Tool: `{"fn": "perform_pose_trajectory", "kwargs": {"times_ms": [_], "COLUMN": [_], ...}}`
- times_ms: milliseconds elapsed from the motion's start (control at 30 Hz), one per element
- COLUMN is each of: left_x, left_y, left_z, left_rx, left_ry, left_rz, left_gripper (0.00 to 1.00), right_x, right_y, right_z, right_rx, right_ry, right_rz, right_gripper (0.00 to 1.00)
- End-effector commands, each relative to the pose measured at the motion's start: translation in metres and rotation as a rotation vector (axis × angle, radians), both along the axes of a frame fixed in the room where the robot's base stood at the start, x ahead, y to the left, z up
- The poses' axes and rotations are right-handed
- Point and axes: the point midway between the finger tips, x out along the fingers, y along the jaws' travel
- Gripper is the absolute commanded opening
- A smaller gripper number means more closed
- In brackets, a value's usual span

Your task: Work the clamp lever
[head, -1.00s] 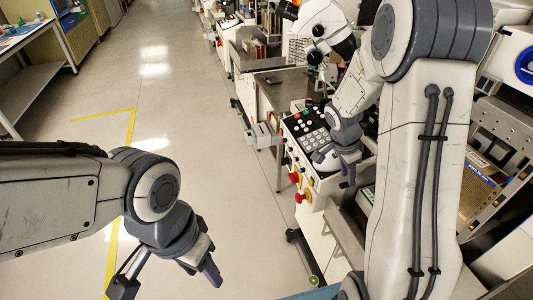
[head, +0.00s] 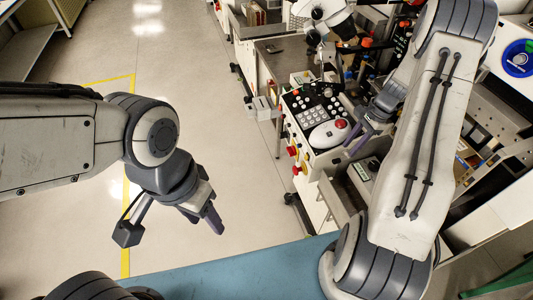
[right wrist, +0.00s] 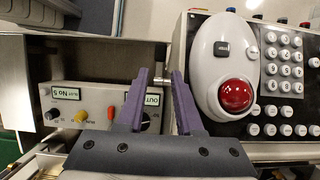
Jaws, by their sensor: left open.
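My right gripper (right wrist: 158,84) has its two purple fingers spread apart in the right wrist view, with no object clearly gripped. A small metal pin (right wrist: 160,82) shows between the fingertips; I cannot tell whether it is the clamp lever or whether it is touched. In the head view the right gripper (head: 362,138) is just right of the console's white trackball unit (head: 328,134). That unit, with its red ball, also shows in the right wrist view (right wrist: 222,65). My left gripper (head: 213,218) is open and empty above the floor, well left of the machine.
A keypad (right wrist: 283,60) is right of the trackball unit. A microscope (head: 318,20) stands behind the console.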

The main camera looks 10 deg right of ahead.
Motion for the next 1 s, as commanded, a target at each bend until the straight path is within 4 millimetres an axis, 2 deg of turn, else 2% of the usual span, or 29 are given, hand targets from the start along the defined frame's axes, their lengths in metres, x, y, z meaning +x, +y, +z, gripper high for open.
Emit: {"fn": "perform_pose_trajectory", "kwargs": {"times_ms": [67, 100, 567, 1000], "left_x": [0.000, 0.000, 0.000, 0.000], "left_y": [0.000, 0.000, 0.000, 0.000], "left_z": [-0.004, -0.006, -0.021, -0.027], "left_rx": [0.000, 0.000, 0.000, 0.000], "left_ry": [0.000, 0.000, 0.000, 0.000], "left_rz": [0.000, 0.000, 0.000, 0.000], "left_gripper": [0.50, 0.50, 0.50, 0.50], "right_x": [0.001, 0.002, 0.004, 0.020], "right_y": [-0.007, -0.010, -0.045, 0.043], "right_z": [0.000, 0.010, 0.097, 0.115], "right_rx": [0.059, 0.050, 0.045, -0.001], "right_ry": [0.002, -0.002, 0.001, -0.039], "right_rz": [-0.002, 0.001, 0.001, 0.292], "right_gripper": [0.35, 0.35, 0.35, 0.35]}}
